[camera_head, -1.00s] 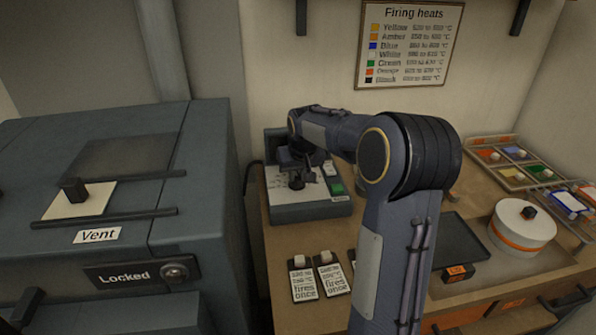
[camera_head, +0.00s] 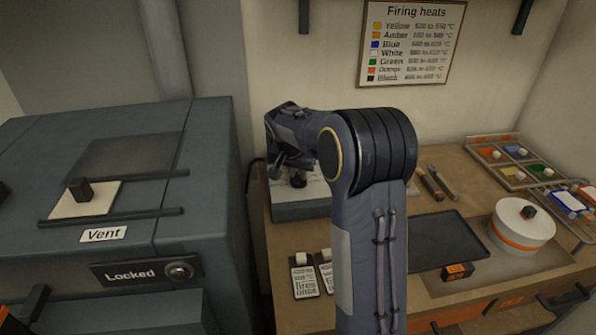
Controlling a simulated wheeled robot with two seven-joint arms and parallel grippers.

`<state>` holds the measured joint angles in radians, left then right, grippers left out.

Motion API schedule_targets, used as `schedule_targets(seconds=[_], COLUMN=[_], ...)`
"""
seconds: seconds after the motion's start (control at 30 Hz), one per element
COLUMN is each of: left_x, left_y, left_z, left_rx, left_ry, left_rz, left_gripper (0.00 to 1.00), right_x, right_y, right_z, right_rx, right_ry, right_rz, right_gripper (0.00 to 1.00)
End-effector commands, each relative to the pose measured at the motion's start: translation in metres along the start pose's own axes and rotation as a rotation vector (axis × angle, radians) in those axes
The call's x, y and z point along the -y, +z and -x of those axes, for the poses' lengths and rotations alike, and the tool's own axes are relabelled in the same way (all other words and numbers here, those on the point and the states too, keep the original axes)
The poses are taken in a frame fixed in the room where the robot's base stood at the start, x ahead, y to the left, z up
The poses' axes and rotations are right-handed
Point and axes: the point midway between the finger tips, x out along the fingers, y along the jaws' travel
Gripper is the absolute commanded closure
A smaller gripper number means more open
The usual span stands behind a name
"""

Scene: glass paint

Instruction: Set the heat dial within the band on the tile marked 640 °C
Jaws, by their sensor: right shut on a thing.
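The control box (camera_head: 300,208) stands on the bench against the wall, right of the kiln. A dark dial (camera_head: 298,181) on its top shows only in part. My right gripper (camera_head: 291,168) is over the box, shut on what appears to be this dial. The fingers are small and dark, so the contact is hard to see. My right arm hides the right part of the box, and the dial's pointer and scale cannot be read. No tile marking of 640 °C can be read. My left gripper is not in view.
The grey kiln (camera_head: 215,190) at left has a vent slider (camera_head: 82,190) and a "Locked" label (camera_head: 135,273). Small "fires once" tags (camera_head: 305,281), a dark tray (camera_head: 447,240) and a white round pot (camera_head: 522,229) are on the bench. A Firing heats chart (camera_head: 412,42) hangs behind.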

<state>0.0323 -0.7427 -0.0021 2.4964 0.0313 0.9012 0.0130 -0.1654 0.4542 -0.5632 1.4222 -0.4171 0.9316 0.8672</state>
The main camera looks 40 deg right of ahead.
Motion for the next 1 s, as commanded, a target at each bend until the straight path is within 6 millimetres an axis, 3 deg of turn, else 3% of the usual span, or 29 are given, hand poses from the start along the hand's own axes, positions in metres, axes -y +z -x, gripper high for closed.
schedule_targets(seconds=[0.43,0.47,0.6,0.87,1.0], left_x=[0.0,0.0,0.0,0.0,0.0], left_y=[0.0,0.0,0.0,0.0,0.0], left_z=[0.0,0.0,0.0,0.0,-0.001], left_rx=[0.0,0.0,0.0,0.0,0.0], left_ry=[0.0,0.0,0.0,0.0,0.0], left_rz=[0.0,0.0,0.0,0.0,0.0], left_gripper=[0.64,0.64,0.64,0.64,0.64], right_x=[0.001,0.001,0.0,0.0,0.001], right_y=[-0.001,-0.001,0.0,0.0,0.0], right_z=[0.001,0.001,0.001,0.001,0.011], right_rx=[-0.001,-0.001,0.0,0.0,-0.001], right_ry=[0.001,0.001,0.002,0.002,0.0], right_rz=[-0.008,-0.008,-0.008,-0.007,-0.007], right_gripper=[1.0,0.8,0.62,0.62,0.62])
